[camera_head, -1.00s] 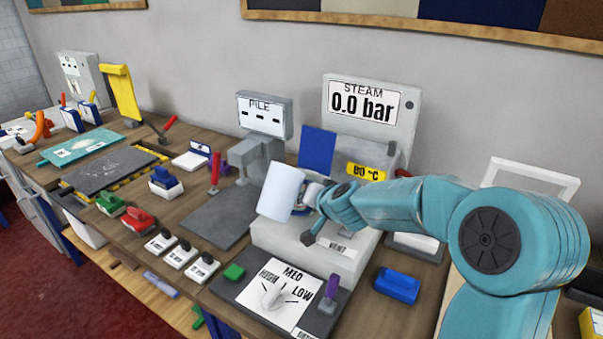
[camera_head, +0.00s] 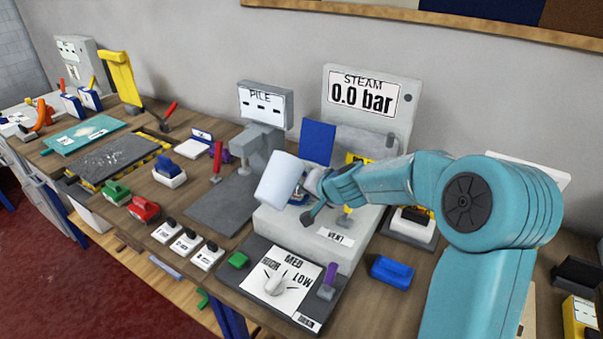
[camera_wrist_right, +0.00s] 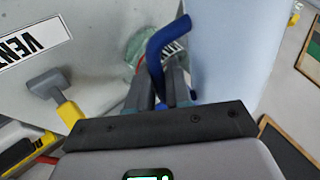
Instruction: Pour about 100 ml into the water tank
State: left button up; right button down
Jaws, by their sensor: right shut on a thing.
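The pale blue-white jug (camera_head: 277,178) is held tilted in the head view, over the front left part of the grey steam unit (camera_head: 285,222). It fills the upper right of the right wrist view (camera_wrist_right: 235,45). My right gripper (camera_head: 307,188) is shut on its blue handle (camera_wrist_right: 160,55), between the fingers (camera_wrist_right: 163,92). A greenish see-through round part (camera_wrist_right: 138,52) shows just behind the handle; it may be the water tank's opening, but I cannot tell. The jug's mouth, its water level and any stream are hidden. My left gripper is not in view.
The steam display (camera_head: 360,92) reads 0.0 bar. A yellow-and-grey lever (camera_wrist_right: 60,98) stands near the VENT label (camera_wrist_right: 32,40). The HIGH-MED-LOW dial (camera_head: 276,284) lies in front, a blue block (camera_head: 393,269) to the right. A blue panel (camera_head: 318,144) stands behind the jug.

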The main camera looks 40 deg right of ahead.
jog(key=shift+s+r, duration=0.1)
jog(key=shift+s, duration=0.05)
jog(key=shift+d, duration=0.1)
dwell(0.4)
